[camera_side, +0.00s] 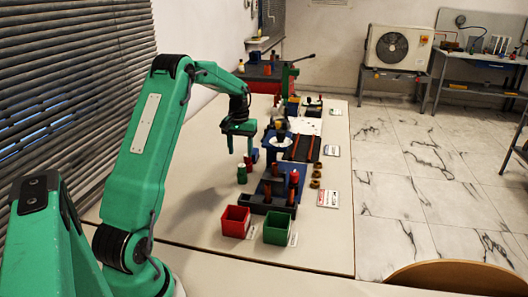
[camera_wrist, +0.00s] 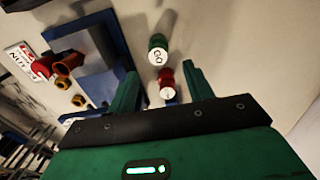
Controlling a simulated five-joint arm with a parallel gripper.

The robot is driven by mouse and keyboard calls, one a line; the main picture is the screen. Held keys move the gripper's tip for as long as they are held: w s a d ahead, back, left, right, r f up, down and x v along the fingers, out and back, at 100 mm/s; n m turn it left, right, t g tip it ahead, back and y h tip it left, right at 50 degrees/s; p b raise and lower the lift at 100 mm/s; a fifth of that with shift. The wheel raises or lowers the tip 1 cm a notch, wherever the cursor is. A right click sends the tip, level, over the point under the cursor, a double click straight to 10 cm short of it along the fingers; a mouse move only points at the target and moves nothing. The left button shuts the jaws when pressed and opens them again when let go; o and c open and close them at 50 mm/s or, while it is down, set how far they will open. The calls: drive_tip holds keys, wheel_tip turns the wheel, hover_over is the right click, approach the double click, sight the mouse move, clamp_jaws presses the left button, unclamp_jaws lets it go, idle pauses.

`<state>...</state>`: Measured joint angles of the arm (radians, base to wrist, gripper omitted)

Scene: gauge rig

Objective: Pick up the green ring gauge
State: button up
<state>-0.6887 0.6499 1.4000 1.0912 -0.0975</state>
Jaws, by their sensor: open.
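The green gauge (camera_wrist: 158,48) shows in the wrist view as a short green cylinder with a white end face marked "GO". In the side view the green gauge (camera_side: 241,175) stands on the table below my gripper. A similar red gauge (camera_wrist: 165,78) with a white face lies nearer to my fingers in the wrist view; in the side view the red gauge (camera_side: 248,162) is just behind the green one. My gripper (camera_side: 240,152) is open and empty, pointing down above the two gauges. In the wrist view the green gauge is beyond the fingertips, apart from them.
A red bin (camera_side: 235,221) and a green bin (camera_side: 277,229) stand at the table's front. Brass rings (camera_side: 316,183) lie further right. The table left of the gauges is clear.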

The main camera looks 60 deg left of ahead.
sight(242, 165)
drive_tip(key=shift+f, duration=1.15)
drive_tip(key=shift+d+f, duration=0.15)
drive_tip(key=shift+f, duration=2.45)
drive_tip(key=c, duration=1.1)
drive_tip(key=shift+r, duration=0.1)
